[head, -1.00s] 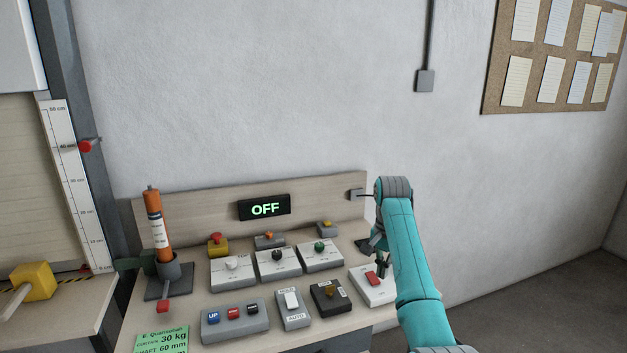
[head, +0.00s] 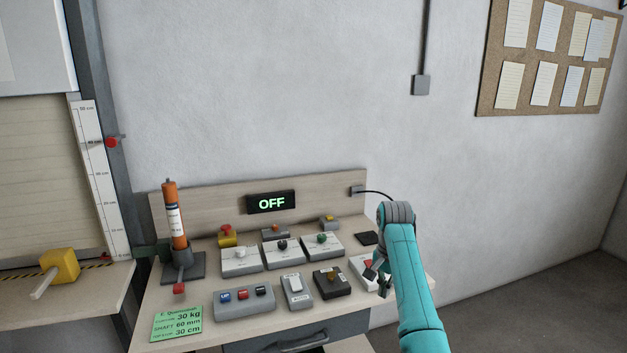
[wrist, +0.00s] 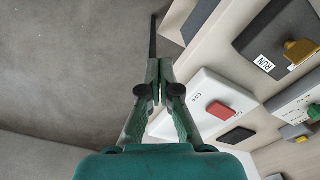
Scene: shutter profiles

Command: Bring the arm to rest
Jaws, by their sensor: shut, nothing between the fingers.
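My gripper (head: 378,278) is at the right end of the control bench, in front of the white box with the red rocker switch (head: 367,262). The arm hides part of that box in the head view. In the wrist view my gripper (wrist: 166,68) is shut and empty, its fingertips together over the edge of the bench and the grey floor. The red switch (wrist: 220,110) shows to the right of the fingers, on its white box (wrist: 195,106) marked OFF. The display (head: 271,202) on the bench's back panel reads OFF in green.
Several boxes with knobs and buttons stand on the bench (head: 215,283), among them a black box with a yellow knob (head: 331,284). An orange cylinder (head: 175,222) stands upright at the left. A green card (head: 176,323) lies in front. Floor at the right is clear.

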